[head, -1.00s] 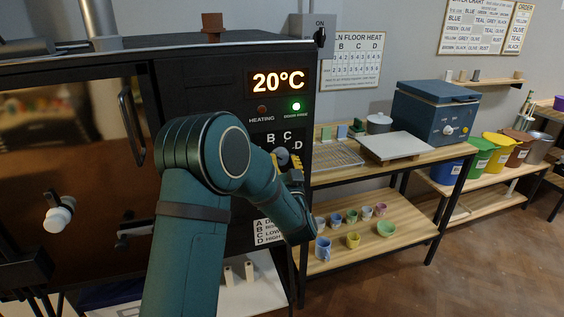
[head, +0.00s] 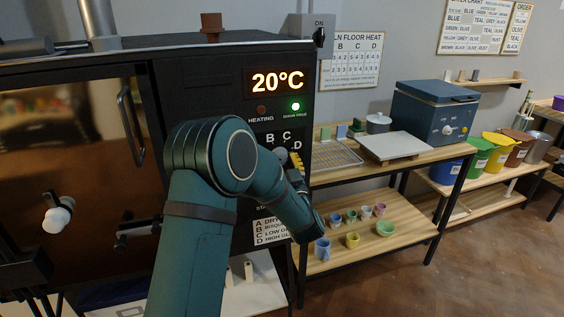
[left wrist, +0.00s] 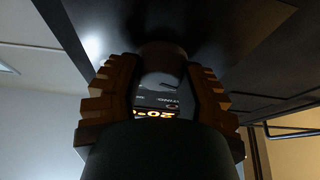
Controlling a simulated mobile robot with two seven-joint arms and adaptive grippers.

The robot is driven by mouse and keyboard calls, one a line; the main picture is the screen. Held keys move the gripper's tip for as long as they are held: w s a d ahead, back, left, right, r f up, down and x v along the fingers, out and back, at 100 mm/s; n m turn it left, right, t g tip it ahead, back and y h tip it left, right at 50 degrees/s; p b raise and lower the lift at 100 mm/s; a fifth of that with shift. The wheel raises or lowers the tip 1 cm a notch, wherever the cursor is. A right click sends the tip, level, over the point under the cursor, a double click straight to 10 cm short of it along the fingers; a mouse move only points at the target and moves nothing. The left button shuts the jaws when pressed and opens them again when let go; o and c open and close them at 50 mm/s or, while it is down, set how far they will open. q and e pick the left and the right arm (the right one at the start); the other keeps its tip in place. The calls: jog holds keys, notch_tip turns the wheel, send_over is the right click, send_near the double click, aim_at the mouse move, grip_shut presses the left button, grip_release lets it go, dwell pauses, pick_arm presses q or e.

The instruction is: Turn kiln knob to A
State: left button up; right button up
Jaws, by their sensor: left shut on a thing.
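The black kiln (head: 210,75) fills the left of the head view. Its panel shows an orange "20°C" display (head: 278,82), a dark heating lamp and a lit green lamp (head: 295,106). Below are the dial letters B, C and D (head: 297,145); my arm covers the A position. My left gripper (head: 295,160) is at the dial, with its yellow fingers just below D. In the left wrist view, its two fingers are shut on the dark kiln knob (left wrist: 163,52), one on each side. The knob's pointer is hidden, so its setting cannot be read. My right gripper is not in view.
A label listing A to D (head: 268,230) is partly hidden behind my forearm. An ON switch (head: 319,37) sits at the kiln's upper right corner. Right of the kiln, a wooden shelf (head: 345,240) holds cups and bowls, with a blue box-shaped unit (head: 435,110) above.

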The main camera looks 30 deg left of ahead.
pick_arm(q)
jog(key=o, duration=1.3)
jog(key=shift+a+r, duration=0.15)
jog(key=shift+c, duration=0.2)
jog(key=v, duration=1.2)
